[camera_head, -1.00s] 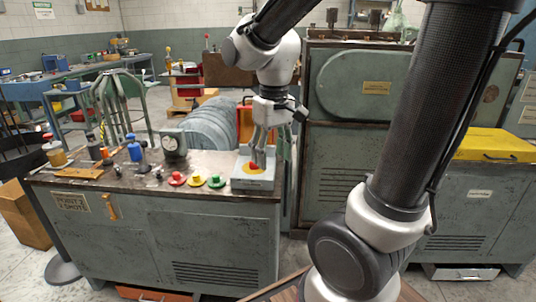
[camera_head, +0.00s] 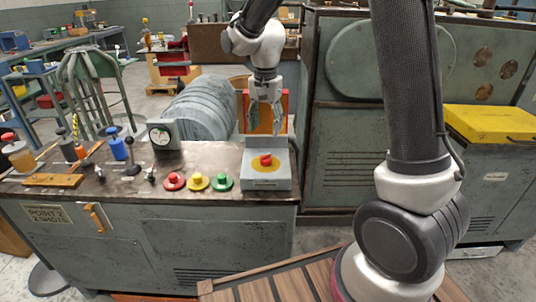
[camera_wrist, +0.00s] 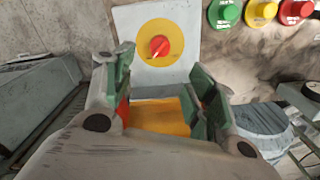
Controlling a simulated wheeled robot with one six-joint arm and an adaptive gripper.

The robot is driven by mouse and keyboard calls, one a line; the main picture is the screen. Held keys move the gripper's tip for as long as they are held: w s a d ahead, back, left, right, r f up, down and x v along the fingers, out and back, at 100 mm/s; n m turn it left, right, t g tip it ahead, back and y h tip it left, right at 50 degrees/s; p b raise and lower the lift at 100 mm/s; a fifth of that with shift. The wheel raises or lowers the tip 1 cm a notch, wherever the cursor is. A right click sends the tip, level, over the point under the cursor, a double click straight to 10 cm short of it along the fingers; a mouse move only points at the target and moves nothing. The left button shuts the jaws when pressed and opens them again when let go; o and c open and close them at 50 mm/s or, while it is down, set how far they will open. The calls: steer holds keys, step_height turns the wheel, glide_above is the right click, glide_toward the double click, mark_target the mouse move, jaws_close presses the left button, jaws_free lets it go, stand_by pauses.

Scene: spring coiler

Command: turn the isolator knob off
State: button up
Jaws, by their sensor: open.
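The isolator knob (camera_head: 266,160) is red and sits on a yellow disc on a grey box (camera_head: 281,183) at the right end of the bench top. In the wrist view the red knob (camera_wrist: 159,47) shows on its yellow disc, with a pale mark pointing to its lower left. My gripper (camera_head: 266,130) is open and empty, above and behind the knob and apart from it. In the wrist view its green-padded fingers (camera_wrist: 160,84) are spread, with the knob beyond and between them.
Red (camera_head: 174,181), yellow (camera_head: 198,181) and green (camera_head: 222,182) push buttons stand left of the box. A dial gauge (camera_head: 163,136) and several levers stand further left. A large green machine (camera_head: 346,140) stands to the right.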

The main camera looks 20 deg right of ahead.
mark_target(266, 155)
step_height(266, 155, down, 12)
steer(key=shift+r, duration=0.2)
steer(key=c, duration=1.1)
